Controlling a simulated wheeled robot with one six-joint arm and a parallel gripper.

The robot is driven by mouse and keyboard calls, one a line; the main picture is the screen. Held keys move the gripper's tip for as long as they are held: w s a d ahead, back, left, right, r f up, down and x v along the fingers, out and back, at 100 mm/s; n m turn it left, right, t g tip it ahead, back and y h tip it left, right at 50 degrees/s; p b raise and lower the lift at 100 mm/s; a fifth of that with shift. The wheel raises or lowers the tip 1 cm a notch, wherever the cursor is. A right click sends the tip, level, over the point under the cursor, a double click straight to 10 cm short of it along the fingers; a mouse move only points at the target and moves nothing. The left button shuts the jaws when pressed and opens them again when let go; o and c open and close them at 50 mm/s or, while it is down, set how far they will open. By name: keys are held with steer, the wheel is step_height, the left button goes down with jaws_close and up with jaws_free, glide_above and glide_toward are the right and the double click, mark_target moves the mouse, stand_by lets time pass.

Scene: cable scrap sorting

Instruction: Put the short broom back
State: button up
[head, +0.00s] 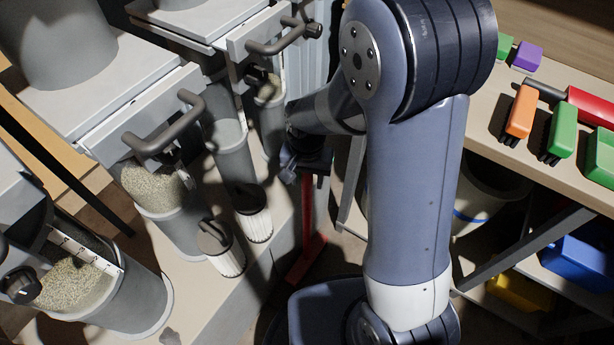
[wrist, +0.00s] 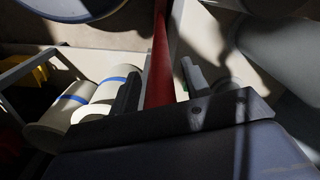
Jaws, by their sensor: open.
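The short broom appears to be the red upright piece (head: 308,212) in the head view, with a narrow shaft and a wide red foot (head: 304,262) near the floor. Its top is hidden behind my gripper. My gripper (head: 308,160) is at the upper end of the shaft, partly hidden by my arm. In the wrist view the red shaft (wrist: 160,65) runs away between the two dark fingers of my gripper (wrist: 163,88). The fingers are open, one on each side of the shaft. I cannot tell whether either touches it.
Grey machines with handles and granule-filled cylinders (head: 150,185) stand close on the left. On the right, a bench holds an orange brush (head: 521,110), a green brush (head: 563,130) and a red-handled tool (head: 592,106). A blue bin (head: 580,262) sits below. White rolls (wrist: 72,100) show in the wrist view.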

steer(key=shift+r, duration=0.1)
step_height(320, 180, up, 8)
steer(key=shift+f+p, duration=0.2)
steer(key=shift+p, duration=0.85)
steer(key=shift+c, duration=0.2)
steer(key=shift+c, duration=0.6)
steer(key=shift+s+r, duration=0.1)
steer(key=shift+c, duration=0.2)
